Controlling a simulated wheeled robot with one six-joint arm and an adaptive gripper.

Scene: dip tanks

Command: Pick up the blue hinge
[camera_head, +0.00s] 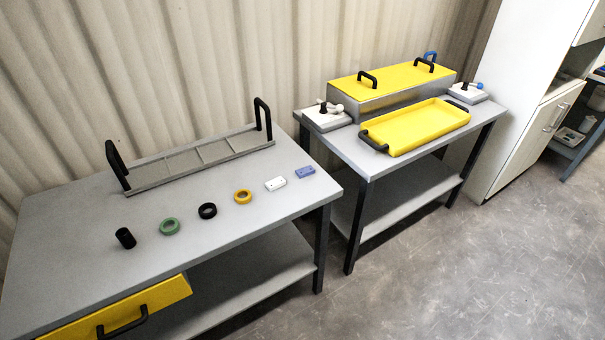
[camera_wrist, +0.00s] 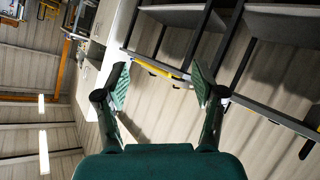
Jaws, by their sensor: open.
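The blue hinge (camera_head: 305,173) lies flat on the left grey table, at the right end of a row of small parts near the table's right edge. A white hinge-like block (camera_head: 275,184) lies just left of it. My gripper (camera_wrist: 157,88) shows only in the wrist view, with its two green-padded fingers spread apart and nothing between them. The wrist view is rolled sideways and shows table frames and cabinets, not the hinge. The gripper is away from the hinge.
The row continues left with a yellow ring (camera_head: 243,197), black ring (camera_head: 207,211), green ring (camera_head: 169,226) and black cylinder (camera_head: 125,238). A grey rack with black handles (camera_head: 200,160) stands behind. A second table holds a yellow tray (camera_head: 415,127) and yellow-lidded tank (camera_head: 392,80).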

